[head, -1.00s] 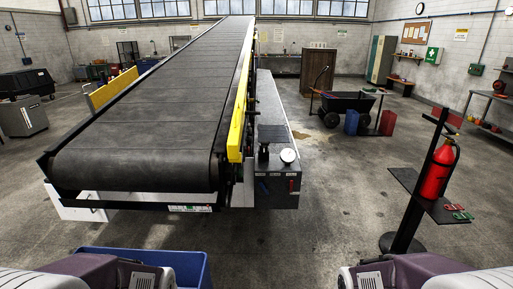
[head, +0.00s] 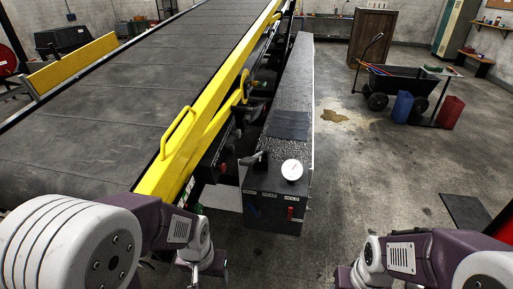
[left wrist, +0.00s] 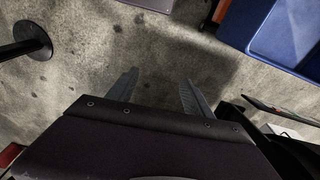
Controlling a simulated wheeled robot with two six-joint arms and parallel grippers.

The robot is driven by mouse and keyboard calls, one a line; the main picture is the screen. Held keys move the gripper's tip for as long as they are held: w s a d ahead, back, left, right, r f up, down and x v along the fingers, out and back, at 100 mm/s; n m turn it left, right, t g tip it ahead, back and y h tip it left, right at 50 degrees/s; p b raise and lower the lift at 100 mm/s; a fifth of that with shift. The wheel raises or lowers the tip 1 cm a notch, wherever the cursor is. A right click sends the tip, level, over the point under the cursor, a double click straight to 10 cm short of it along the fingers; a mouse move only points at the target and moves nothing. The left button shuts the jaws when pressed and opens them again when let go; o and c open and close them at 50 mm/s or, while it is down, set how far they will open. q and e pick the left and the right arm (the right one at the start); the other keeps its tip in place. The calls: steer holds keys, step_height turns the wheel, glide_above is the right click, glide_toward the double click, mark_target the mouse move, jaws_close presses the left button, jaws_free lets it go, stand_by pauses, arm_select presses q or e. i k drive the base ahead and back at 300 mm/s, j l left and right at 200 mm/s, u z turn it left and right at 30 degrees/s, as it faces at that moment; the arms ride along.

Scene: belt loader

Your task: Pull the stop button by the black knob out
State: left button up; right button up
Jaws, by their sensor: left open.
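The dark control box (head: 273,212) stands at the near end of the long grey housing beside the conveyor. A small black knob (head: 262,158) stands on its top left, next to a round white gauge (head: 292,170); I cannot make out a separate stop button body under it. My left gripper (head: 198,274) is low in the head view, left of the box and apart from it, and partly hidden by my own wrist. In the left wrist view its two fingers (left wrist: 157,92) are spread with nothing between them. My right gripper is out of view.
A yellow rail with a handle (head: 178,135) runs along the conveyor belt (head: 110,90), left of the box. Floor right of the box is clear; a black cart (head: 405,88) stands farther back.

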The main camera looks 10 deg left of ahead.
mark_target(222, 168)
steer(key=i+l, duration=0.75)
steer(key=i, duration=0.15)
